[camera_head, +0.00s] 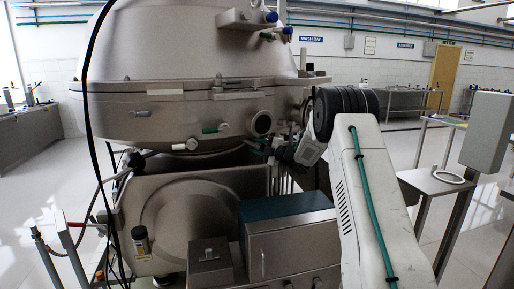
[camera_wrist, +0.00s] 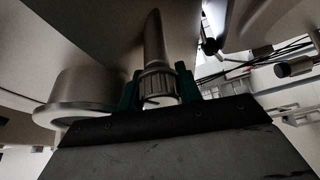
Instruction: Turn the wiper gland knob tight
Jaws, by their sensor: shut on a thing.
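The wiper gland knob (camera_wrist: 157,84) is a ribbed grey cap with a smooth tapering stem above it, in the middle of the wrist view. My gripper (camera_wrist: 158,90) has its two green fingers on either side of the knob and is shut on it. I cannot make out the knob there. The inner finger faces are partly hidden by the knob.
A round metal port (camera_wrist: 80,95) stands close left of my gripper in the wrist view. A steel box with a teal top (camera_head: 292,245) lies below my arm. A steel table (camera_head: 430,182) with a white ring stands right. Black cables hang at the left.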

